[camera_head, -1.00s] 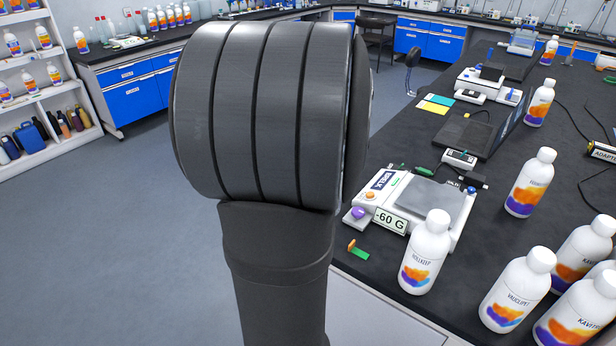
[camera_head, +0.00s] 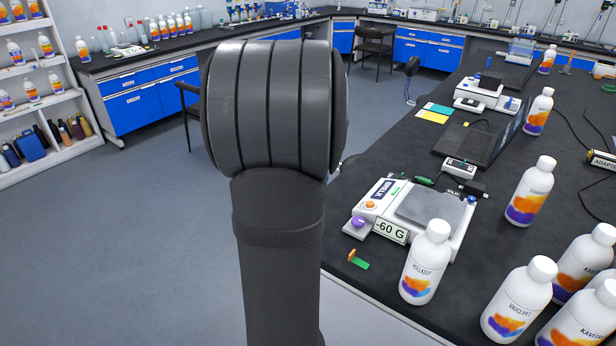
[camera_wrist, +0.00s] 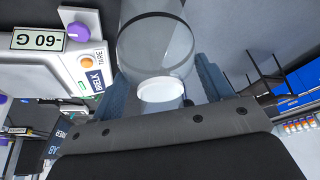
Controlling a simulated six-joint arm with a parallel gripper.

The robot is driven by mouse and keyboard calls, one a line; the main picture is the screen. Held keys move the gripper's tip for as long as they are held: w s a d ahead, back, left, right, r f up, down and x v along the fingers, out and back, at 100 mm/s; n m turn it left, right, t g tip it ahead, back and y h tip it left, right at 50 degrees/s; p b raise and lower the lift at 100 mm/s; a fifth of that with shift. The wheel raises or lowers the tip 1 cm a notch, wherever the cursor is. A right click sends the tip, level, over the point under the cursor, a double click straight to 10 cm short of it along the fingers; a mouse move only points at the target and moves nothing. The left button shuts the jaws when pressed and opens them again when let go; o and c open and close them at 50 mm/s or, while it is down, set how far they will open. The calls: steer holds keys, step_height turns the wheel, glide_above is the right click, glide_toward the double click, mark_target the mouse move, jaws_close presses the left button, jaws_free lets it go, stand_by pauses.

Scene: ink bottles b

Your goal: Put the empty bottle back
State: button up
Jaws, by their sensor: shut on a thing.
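In the wrist view my gripper (camera_wrist: 165,98) is shut on a clear, see-through bottle (camera_wrist: 158,45) with a white cap. The cap faces my wrist, and the bottle's far end runs out of the frame at the top. It looks empty. The scale (camera_wrist: 70,75) lies left of the held bottle in the wrist view, apart from it. In the head view the same scale (camera_head: 425,205) stands on the black bench with a bare plate and reads -60 G. My gripper and the held bottle do not show in the head view, where my arm fills the middle.
White labelled bottles stand on the bench (camera_head: 390,185), including one (camera_head: 428,262) in front of the scale and several at the lower right. A laptop (camera_head: 480,140) lies behind the scale. A shelf (camera_head: 50,90) with bottles is at the far left. The floor on the left is clear.

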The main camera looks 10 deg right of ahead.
steer(key=shift+f, duration=0.15)
steer(key=o, duration=1.3)
steer(key=shift+o, duration=0.2)
steer(key=v, duration=1.2)
steer(key=shift+r, duration=0.25)
